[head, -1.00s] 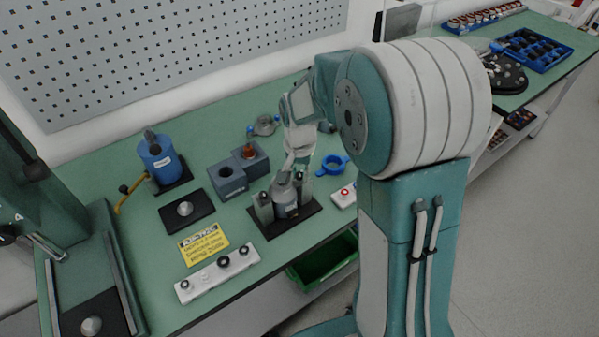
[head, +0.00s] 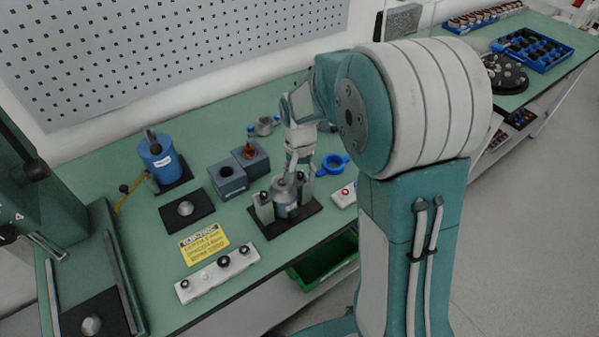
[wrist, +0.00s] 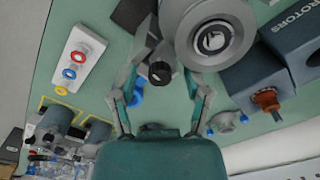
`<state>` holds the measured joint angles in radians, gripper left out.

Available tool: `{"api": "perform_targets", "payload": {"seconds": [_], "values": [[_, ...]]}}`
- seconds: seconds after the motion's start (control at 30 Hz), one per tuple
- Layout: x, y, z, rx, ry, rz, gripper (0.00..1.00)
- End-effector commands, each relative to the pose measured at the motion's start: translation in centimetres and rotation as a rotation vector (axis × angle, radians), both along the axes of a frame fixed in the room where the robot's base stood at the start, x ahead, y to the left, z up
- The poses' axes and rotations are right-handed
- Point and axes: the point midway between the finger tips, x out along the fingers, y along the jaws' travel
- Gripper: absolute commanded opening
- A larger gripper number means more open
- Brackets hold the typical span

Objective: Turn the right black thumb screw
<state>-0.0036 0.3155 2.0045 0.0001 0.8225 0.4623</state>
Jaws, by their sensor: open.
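The right black thumb screw (wrist: 160,72) shows in the wrist view as a dark round knob on a light grey post beside the round metal stator part (wrist: 212,38). My gripper (wrist: 162,80) is open, with its fingers on either side of the knob; whether they touch it I cannot tell. In the head view, my gripper (head: 299,166) points down over the right side of the fixture, whose dark base (head: 273,230) carries the stator part and two posts. The left thumb screw (head: 263,196) is in view there. My fingers partly hide the right one.
A blue ring part (head: 333,163) and a white button box (head: 343,195) lie to the right.

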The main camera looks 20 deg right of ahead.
Motion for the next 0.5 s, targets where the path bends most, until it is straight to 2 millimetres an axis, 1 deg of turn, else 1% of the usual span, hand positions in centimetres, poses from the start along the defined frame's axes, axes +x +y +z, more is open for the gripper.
{"api": "perform_targets", "payload": {"seconds": [0.13, 0.23, 0.37, 0.5], "values": [[0.0, 0.0, 0.2, 0.000, -0.001, 0.000, 0.62], [0.1, 0.0, 1.3, 0.000, -0.005, 0.000, 0.62], [0.1, 0.0, 3.7, 0.000, -0.008, 0.000, 0.62], [0.2, 0.0, 6.7, 0.000, -0.005, 0.000, 0.62]]}}
